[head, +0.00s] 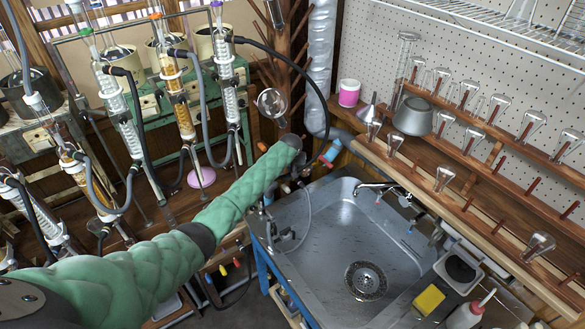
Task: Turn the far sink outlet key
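The steel sink (325,262) lies right of the middle in the head view, with a round drain (365,281) in its floor. A grey tap fitting (285,235) stands at its left rim. A chrome spout (375,187) reaches over its far right rim. Small fittings crowd the far left sink corner, partly behind my green-sleeved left arm; I cannot tell which is the far outlet key. My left arm crosses from the lower left to above that corner. Its gripper does not show past the forearm's dark end. My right gripper is out of view.
Glass condensers (178,105) with hoses stand on the left, close to my arm. A pegboard drying rack (480,150) with several flasks is on the right. A grey pot (413,116) and pink cup (349,92) sit behind the sink. A yellow sponge (429,299) lies at front right.

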